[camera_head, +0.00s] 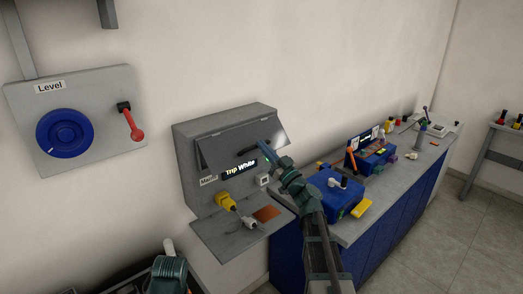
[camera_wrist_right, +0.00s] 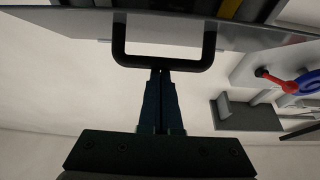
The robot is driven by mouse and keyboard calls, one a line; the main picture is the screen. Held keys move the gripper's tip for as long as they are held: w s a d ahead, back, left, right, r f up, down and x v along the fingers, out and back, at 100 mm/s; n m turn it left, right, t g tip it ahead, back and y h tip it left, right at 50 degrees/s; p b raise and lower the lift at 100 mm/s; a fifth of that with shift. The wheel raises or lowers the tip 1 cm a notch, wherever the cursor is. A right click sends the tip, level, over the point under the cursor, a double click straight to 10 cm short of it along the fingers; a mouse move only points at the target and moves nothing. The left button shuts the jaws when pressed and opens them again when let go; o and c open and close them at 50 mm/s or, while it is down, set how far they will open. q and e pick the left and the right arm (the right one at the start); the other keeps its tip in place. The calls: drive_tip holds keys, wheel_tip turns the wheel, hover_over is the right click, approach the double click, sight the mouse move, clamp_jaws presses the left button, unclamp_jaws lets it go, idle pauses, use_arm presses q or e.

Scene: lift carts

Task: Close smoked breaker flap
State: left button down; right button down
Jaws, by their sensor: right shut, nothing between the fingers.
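The smoked breaker flap (camera_head: 224,146) is a dark see-through panel hinged near the top of a grey wall box (camera_head: 184,158). It stands swung out and up, tilted over the box's front. My right gripper (camera_head: 263,151) is at the flap's lower right edge, fingers closed with nothing between them. In the right wrist view the flap (camera_wrist_right: 240,36) spans the top, with its black U-shaped handle (camera_wrist_right: 165,64). The closed fingertips (camera_wrist_right: 160,75) meet or nearly meet the handle's bar; I cannot tell if they touch. A teal part of my left arm shows at the bottom; its fingers do not.
A counter with a blue toolbox (camera_head: 337,200) stands to the right. A wall panel (camera_head: 100,95) with a blue dial and red lever hangs left.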

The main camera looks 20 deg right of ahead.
sight(257, 157)
drive_tip(key=w+f+b, duration=0.1)
drive_tip(key=f, duration=0.1)
drive_tip(key=w+f+b, duration=0.1)
drive_tip(key=b, duration=0.1)
drive_tip(key=w+a+f+b, duration=0.1)
drive_tip(key=f+b, duration=0.1)
drive_tip(key=shift+f, duration=0.35)
drive_tip(key=shift+w+a+f+b, duration=0.2)
drive_tip(key=shift+w+f+b, duration=0.3)
drive_tip(key=shift+b, duration=0.15)
drive_tip(key=shift+s+r, duration=0.1)
drive_tip(key=shift+r, duration=0.1)
drive_tip(key=shift+s, duration=0.1)
drive_tip(key=shift+s+d+r+p, duration=0.1)
drive_tip(key=shift+s+d+p, duration=0.25)
drive_tip(key=shift+s, duration=0.15)
wheel_tip(257, 157, down, 10)
drive_tip(key=s+b, duration=0.1)
drive_tip(key=b, duration=0.8)
drive_tip(key=shift+r+b, duration=0.25)
drive_tip(key=shift+b, duration=0.05)
